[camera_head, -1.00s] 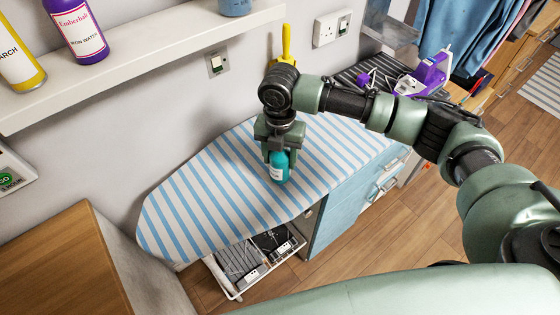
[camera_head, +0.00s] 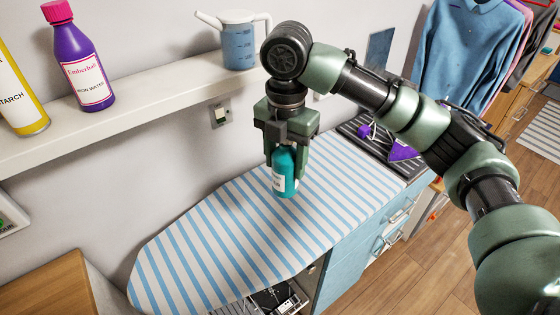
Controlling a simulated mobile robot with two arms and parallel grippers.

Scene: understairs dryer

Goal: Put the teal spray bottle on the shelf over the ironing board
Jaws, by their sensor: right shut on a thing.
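My right gripper (camera_head: 285,150) points down and is shut on the teal spray bottle (camera_head: 284,184). The bottle hangs upright with its top hidden between the fingers, and a pale label shows on its side. It appears held above the striped ironing board (camera_head: 225,235); the exact gap is hard to tell. The white shelf (camera_head: 150,95) runs along the wall to the left of and behind the gripper, over the board. My left gripper is not in view.
On the shelf stand a yellow starch bottle (camera_head: 22,95), a purple iron water bottle (camera_head: 80,65) and a blue-and-white jug (camera_head: 239,42). Bare shelf lies between the purple bottle and the jug. A wall switch (camera_head: 220,116) is below. Clothes (camera_head: 465,55) hang at right.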

